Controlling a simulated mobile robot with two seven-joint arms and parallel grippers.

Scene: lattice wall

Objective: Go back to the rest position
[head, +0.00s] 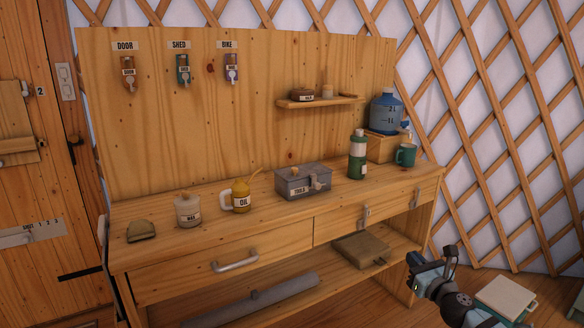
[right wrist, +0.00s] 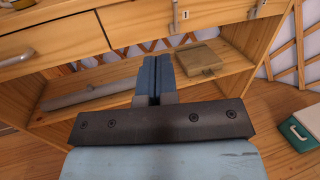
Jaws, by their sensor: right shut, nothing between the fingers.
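My right gripper (head: 447,254) is at the lower right of the head view, in front of the right end of the wooden workbench (head: 150,262). In the right wrist view its two blue fingers (right wrist: 154,80) are pressed together with nothing between them. It is apart from the bench and touches nothing that I can see. My left gripper is in neither view.
On the benchtop stand a wax jar (head: 188,211), a yellow oil can (head: 241,194), a tools box (head: 303,181), a green flask (head: 357,155) and a mug (head: 405,155). A grey roll (head: 255,303) and flat box (head: 361,249) lie below. A white-topped case (head: 506,297) is on the floor.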

